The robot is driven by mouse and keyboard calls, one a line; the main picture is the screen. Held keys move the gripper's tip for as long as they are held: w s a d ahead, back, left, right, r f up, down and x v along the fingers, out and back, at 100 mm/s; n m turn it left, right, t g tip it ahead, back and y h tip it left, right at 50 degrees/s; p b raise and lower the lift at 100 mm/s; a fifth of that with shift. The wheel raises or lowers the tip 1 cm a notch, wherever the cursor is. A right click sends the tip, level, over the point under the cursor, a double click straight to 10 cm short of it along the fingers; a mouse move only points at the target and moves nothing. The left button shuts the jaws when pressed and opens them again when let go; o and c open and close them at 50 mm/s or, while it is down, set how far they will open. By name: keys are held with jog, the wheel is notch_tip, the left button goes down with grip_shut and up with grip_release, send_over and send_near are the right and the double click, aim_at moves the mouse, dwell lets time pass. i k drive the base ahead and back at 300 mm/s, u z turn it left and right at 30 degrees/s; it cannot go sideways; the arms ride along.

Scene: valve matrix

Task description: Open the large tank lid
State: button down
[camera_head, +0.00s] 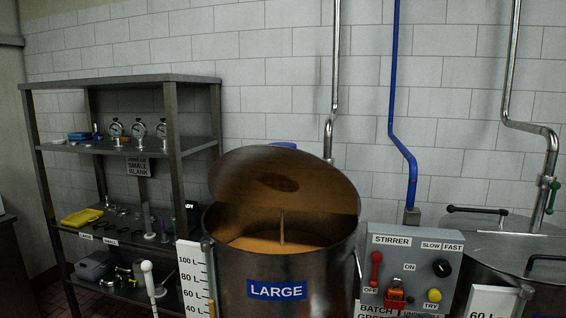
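The large tank (290,291) is a dark steel vessel at the bottom centre, with a blue "LARGE" label on its front. Its round lid (283,186) stands raised and tilted up above the far side of the rim. The tank mouth is exposed, and an orange-brown liquid surface shows inside. A thin upright rod stands in the opening below the lid. The lid's underside has a dark patch near its middle. My gripper is not visible in this view.
A metal shelf rack (120,80) with gauges and small parts stands at the left. A stirrer control box (404,268) is right of the tank. A second, lidded tank (520,262) is at the right edge. Pipes, one blue (393,100), run down the tiled wall.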

aim_at(274, 176)
jog(key=u, duration=0.5)
jog(key=i, duration=1)
jog(key=z, duration=0.35)
